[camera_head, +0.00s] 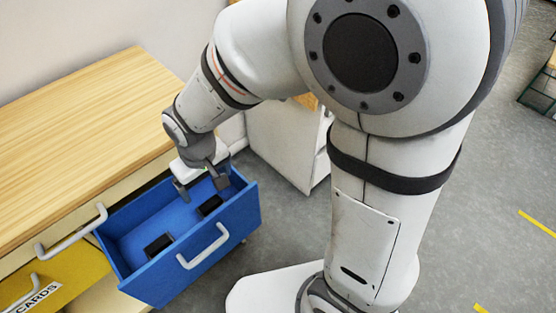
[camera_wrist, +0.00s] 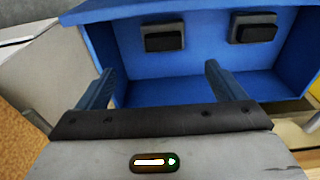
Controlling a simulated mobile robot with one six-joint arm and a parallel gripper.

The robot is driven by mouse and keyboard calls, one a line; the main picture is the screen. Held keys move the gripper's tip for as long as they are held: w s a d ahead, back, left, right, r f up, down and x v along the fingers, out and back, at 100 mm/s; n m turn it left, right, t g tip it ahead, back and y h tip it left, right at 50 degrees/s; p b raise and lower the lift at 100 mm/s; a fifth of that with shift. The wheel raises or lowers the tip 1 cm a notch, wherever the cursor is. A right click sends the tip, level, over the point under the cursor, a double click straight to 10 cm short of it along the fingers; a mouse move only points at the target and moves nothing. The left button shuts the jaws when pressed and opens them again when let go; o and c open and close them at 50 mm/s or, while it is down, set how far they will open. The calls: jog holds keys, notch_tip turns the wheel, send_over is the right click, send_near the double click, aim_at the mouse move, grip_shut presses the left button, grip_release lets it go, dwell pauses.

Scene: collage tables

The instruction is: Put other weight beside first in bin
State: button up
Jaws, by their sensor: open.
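The bin is an open blue drawer (camera_head: 160,283); it also fills the upper part of the wrist view (camera_wrist: 180,90). Two black block-like weights lie apart on its floor. One weight (camera_head: 158,246) is toward the left end. The other weight (camera_head: 209,206) is toward the right end, just below my gripper. The wrist view shows both, one weight (camera_wrist: 164,38) ahead of the fingers and one weight (camera_wrist: 253,28) farther right. My gripper (camera_head: 201,188) is open over the drawer's right part, its fingers (camera_wrist: 160,78) spread with nothing between them.
A wooden-topped cabinet (camera_head: 85,130) stands at the left, with a yellow drawer labelled CARDS (camera_head: 45,278) beside the blue one. The blue drawer has a white handle (camera_head: 203,246). A white cabinet (camera_head: 285,145) stands behind my arm. Grey floor is open at the right.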

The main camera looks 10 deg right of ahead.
jog(key=d+r+m, duration=0.1)
jog(key=d, duration=0.2)
jog(key=d+r+m, duration=0.1)
jog(key=d+r, duration=0.1)
jog(key=d, duration=0.2)
jog(key=d+r, duration=0.2)
jog(key=d, duration=0.2)
jog(key=shift+m+t, duration=0.3)
jog(key=shift+m, duration=0.1)
jog(key=s+d+r+m, duration=0.3)
jog(key=s+d, duration=0.2)
jog(key=d, duration=0.6)
jog(key=shift+s+r+h, duration=0.3)
jog(key=shift+r, duration=0.05)
